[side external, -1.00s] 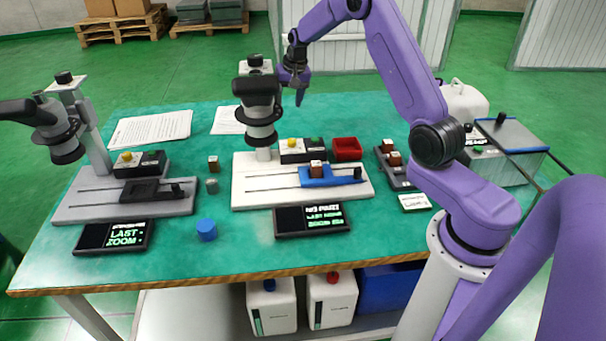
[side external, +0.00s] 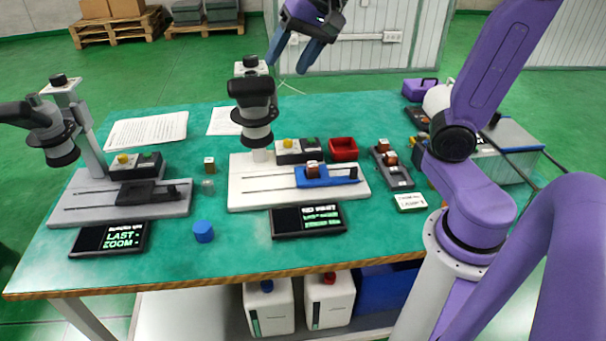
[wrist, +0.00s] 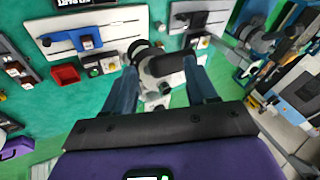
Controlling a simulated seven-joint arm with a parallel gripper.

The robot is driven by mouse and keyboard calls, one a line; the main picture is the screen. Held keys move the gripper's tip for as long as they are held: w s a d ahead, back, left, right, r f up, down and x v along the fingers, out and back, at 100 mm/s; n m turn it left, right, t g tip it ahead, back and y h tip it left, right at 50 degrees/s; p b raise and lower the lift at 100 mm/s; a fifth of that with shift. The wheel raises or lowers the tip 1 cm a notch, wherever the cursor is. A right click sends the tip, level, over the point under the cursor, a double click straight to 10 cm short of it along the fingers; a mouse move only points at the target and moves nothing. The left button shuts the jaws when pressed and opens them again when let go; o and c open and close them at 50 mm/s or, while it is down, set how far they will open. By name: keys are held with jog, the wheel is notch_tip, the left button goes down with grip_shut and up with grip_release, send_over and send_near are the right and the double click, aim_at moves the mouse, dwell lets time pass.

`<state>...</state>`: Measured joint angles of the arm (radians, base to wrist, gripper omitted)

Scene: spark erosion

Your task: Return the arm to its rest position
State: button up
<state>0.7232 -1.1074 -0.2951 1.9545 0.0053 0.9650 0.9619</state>
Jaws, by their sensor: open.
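My gripper (side external: 300,50) is high above the back of the green table (side external: 105,275), near the top of the side view. Its two dark blue fingers point down, stand apart and hold nothing. In the wrist view my gripper (wrist: 165,95) shows its spread fingers with the microscope-like head of the white station (wrist: 163,65) between them in the picture, farther off. In the side view that white station (side external: 240,190) stands below the gripper, with a blue slide carrying a small brown-and-white block (side external: 312,168).
A grey station (side external: 75,210) stands at the left. A red tray (side external: 343,149), a dark rack with blocks (side external: 393,172), a blue cap (side external: 203,231) and a small block (side external: 209,163) lie on the table. The space around the gripper is clear.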

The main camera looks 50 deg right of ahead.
jog(key=s+a+f+n+g+h, duration=0.1)
jog(key=s+f+n+g, duration=0.1)
jog(key=s+f+n, duration=0.6)
jog(key=s+a+f+n+g+h, duration=0.1)
jog(key=s+f+n+g, duration=0.2)
jog(key=s+f+n, duration=0.5)
jog(key=s+n, duration=0.3)
jog(key=s, duration=0.3)
jog(key=shift+s+a+f, duration=0.15)
jog(key=shift+a+f, duration=0.1)
jog(key=shift+f, duration=0.05)
